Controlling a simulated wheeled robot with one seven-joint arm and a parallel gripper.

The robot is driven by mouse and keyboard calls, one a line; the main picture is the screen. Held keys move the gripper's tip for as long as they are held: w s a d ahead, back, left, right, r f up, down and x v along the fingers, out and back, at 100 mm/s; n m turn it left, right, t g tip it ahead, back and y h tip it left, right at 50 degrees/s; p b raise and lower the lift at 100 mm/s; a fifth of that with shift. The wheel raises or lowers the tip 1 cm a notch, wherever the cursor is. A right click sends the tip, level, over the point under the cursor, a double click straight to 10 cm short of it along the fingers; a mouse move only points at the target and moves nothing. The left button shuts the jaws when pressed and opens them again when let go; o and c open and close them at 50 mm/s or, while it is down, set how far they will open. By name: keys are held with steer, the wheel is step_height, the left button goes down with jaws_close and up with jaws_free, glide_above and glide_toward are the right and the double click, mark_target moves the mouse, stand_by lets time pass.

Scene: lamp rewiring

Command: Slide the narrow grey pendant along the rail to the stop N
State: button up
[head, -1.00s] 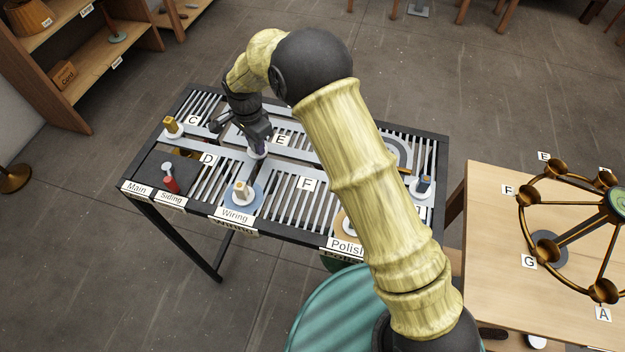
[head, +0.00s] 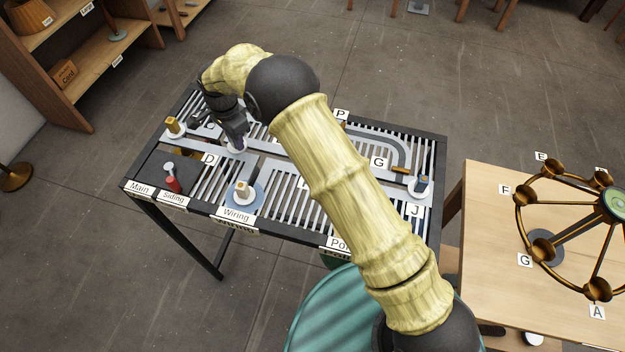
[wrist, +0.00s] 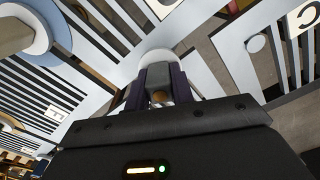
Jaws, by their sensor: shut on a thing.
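My gripper (head: 235,140) is shut on a small pendant piece on the rail table. Its white round base (head: 237,149) shows just under the fingers, on the pale rail strip near the label D (head: 210,160). I cannot read a label N in either view.
A gold block (head: 173,125) stands on a white disc at the left. A cream block (head: 242,190) stands at Wiring and a dark blue one (head: 422,182) at the right. A red piece (head: 172,184) lies near Siding. My arm hides part of the table.

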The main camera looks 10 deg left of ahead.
steer(key=shift+w+a+p, duration=0.2)
steer(key=shift+a+p, duration=0.15)
steer(key=shift+a, duration=1.1)
steer(key=shift+w+a+p, duration=0.2)
steer(key=shift+a+p, duration=0.15)
steer(key=shift+a, duration=1.1)
